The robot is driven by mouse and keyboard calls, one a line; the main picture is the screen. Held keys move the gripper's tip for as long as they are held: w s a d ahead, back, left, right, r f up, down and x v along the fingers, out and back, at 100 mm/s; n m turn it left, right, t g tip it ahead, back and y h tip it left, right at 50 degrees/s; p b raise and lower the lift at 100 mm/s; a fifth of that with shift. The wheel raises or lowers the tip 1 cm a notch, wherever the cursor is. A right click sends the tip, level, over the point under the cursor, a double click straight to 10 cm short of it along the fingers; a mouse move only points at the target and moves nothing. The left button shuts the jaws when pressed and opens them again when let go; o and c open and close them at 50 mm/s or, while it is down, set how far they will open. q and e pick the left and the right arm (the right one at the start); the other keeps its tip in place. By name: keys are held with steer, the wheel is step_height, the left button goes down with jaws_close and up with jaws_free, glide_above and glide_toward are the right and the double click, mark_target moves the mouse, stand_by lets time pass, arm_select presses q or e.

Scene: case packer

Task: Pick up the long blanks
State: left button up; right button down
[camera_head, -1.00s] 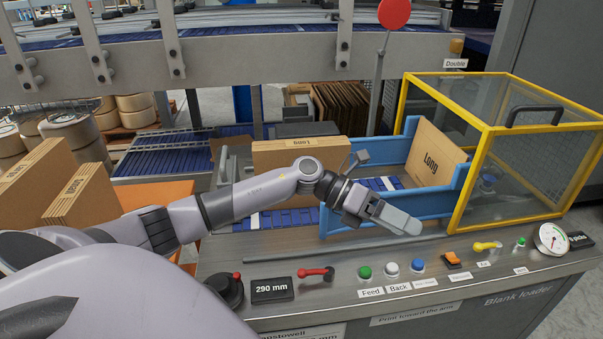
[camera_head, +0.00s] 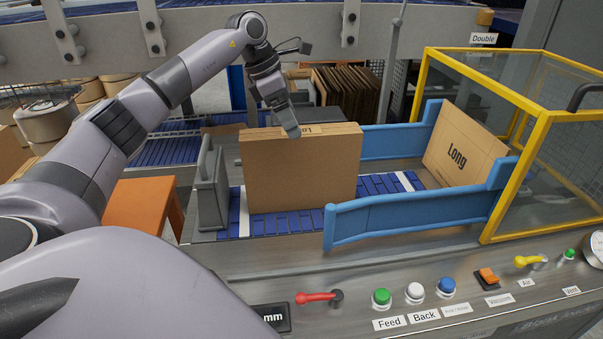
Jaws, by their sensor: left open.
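A stack of brown long blanks (camera_head: 300,172) stands upright on the blue conveyor, with printing on its top edge partly covered by my gripper. Another blank marked "Long" (camera_head: 462,148) leans at the right end between the blue side guides, by the yellow-framed guard. My left gripper (camera_head: 291,130) is over the top edge of the standing stack, pointing down. Its fingers overlap the stack's top in the picture; I cannot tell whether they touch it. My right gripper is not in view.
A grey end plate (camera_head: 211,190) stands left of the stack. Blue guides (camera_head: 415,205) flank the conveyor. The front panel carries a red lever (camera_head: 318,297), a green button (camera_head: 381,297) and other controls. An orange stand (camera_head: 145,206) is at left.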

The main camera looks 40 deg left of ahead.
mark_target(301, 140)
arm_select(q)
steer(key=shift+w+a+f, duration=0.2)
steer(key=shift+w+f, duration=0.05)
steer(key=shift+f, duration=0.25)
steer(key=x, duration=0.6)
steer(key=shift+w+a+f, duration=0.1)
steer(key=shift+w+f, duration=0.15)
steer(key=shift+w, duration=0.1)
steer(key=shift+r, duration=0.1)
jaws_close()
